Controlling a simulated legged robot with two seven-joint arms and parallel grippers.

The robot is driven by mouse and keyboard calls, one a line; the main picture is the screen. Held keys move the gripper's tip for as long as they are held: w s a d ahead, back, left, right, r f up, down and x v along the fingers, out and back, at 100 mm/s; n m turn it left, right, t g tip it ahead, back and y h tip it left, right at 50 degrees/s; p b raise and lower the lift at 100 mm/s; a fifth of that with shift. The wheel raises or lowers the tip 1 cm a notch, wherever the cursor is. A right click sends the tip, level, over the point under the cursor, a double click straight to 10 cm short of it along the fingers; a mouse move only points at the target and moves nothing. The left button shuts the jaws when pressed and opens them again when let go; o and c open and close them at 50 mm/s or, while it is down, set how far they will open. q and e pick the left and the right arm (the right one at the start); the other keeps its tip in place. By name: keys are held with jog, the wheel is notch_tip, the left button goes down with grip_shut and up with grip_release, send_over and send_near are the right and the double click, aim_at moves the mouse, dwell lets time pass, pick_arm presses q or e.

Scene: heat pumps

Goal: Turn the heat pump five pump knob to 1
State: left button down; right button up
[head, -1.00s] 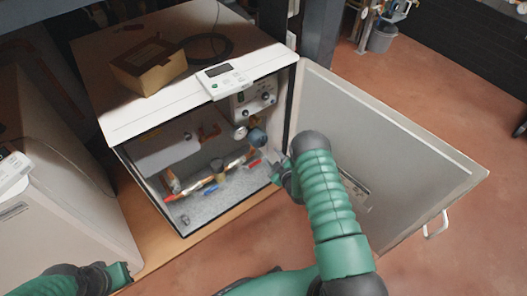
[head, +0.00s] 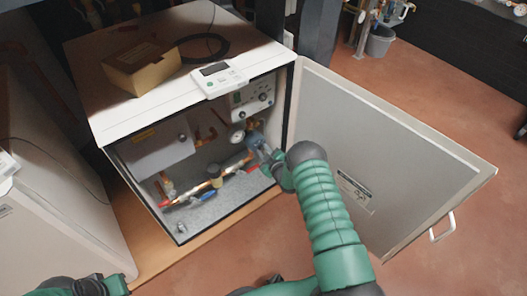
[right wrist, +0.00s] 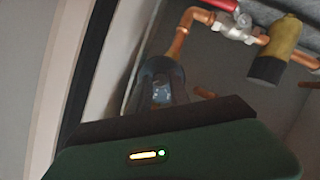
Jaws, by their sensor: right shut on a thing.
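The open heat pump cabinet (head: 130,108) stands in the head view with its interior showing. The blue-grey round pump (head: 254,139) is at the right inside, and its dark body (right wrist: 160,68) shows in the right wrist view just ahead of the gripper. My right gripper (head: 266,155) reaches into the cabinet and is shut on the pump knob at the pump's front. The knob's marks and setting are hidden. My left gripper (head: 118,284) is at the lower left of the head view, outside the cabinet; its fingers are not clear.
The open door (head: 385,150) stands right of my right arm. A control panel with knobs (head: 252,98) is above the pump. Copper pipes and a red-handled valve (right wrist: 222,4) lie near it. A cardboard box (head: 143,68) sits on the cabinet top. Another white cabinet stands left.

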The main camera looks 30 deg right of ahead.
jog(key=shift+a+f+n, duration=0.15)
jog(key=shift+n, duration=0.15)
grip_shut()
jog(key=shift+a+f+n+t+h+b, duration=0.1)
jog(key=shift+f+n+t+h+b, duration=0.6)
jog(key=shift+n+b, duration=1.65)
jog(key=shift+a+r+n+t+h+b, duration=0.2)
jog(key=shift+n+t+b, duration=1.35)
jog(key=shift+n, duration=1.25)
jog(key=shift+d+f+n+t+h+b, duration=0.1)
jog(key=shift+f+n+t+h+b, duration=0.4)
jog(key=shift+n+b, duration=2)
jog(key=shift+s+r, duration=0.1)
jog(key=shift+r, duration=0.05)
jog(key=shift+n, duration=0.25)
jog(key=o, duration=0.9)
grip_release()
jog(key=shift+d, duration=0.1)
jog(key=shift+o, duration=0.2)
jog(key=shift+r, duration=0.2)
